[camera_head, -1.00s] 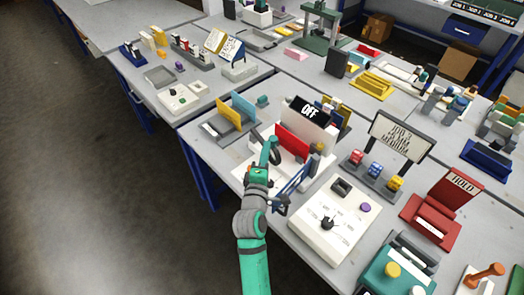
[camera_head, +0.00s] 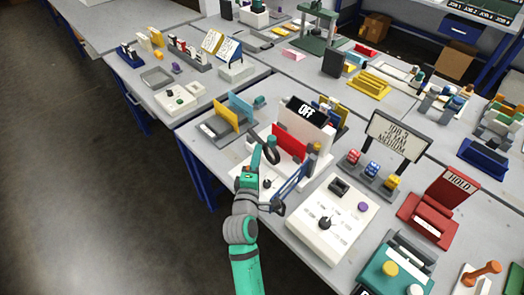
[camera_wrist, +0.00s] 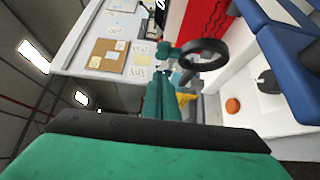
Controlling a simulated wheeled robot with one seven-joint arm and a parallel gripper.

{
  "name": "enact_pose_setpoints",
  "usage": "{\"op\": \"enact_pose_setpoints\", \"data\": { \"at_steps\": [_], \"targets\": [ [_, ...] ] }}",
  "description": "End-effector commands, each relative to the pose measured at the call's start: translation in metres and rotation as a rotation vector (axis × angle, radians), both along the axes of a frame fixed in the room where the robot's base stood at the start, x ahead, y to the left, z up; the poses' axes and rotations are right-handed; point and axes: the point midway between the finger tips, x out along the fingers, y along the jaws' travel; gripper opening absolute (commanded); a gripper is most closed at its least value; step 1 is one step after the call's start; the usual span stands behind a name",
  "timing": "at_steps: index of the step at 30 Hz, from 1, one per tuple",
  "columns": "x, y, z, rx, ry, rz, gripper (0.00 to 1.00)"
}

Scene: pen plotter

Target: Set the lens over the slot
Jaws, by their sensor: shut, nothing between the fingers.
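The lens looks like a dark ring (camera_head: 269,151) standing tilted in front of the red panel (camera_head: 291,142) of the white machine marked OFF (camera_head: 308,110). In the wrist view the ring (camera_wrist: 203,54) is close ahead, beside a small teal knob-like part (camera_wrist: 165,48). My gripper (camera_head: 255,158) is shut and empty, just left of the ring; I cannot tell whether it touches it. In the wrist view its fingers (camera_wrist: 164,92) point toward the ring's left side. I cannot make out the slot for certain.
A blue bar (camera_head: 293,186) slants up at the machine's right front. A dark knob (camera_head: 266,183) sits on its white base. A white dial box (camera_head: 327,220) stands to the right, and a holder with yellow and blue plates (camera_head: 213,130) to the left.

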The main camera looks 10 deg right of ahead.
Motion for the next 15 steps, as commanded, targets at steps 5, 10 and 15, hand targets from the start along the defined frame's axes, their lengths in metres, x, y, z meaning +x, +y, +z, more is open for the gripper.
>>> {"op": "enact_pose_setpoints", "data": {
  "at_steps": [5,10,15],
  "targets": [
    [-0.028,0.002,-0.001,-0.001,0.001,-0.009,0.0],
    [-0.058,-0.002,-0.001,0.0,0.002,-0.009,0.0],
    [-0.082,-0.002,-0.001,-0.001,0.001,-0.002,0.0]
  ]
}}
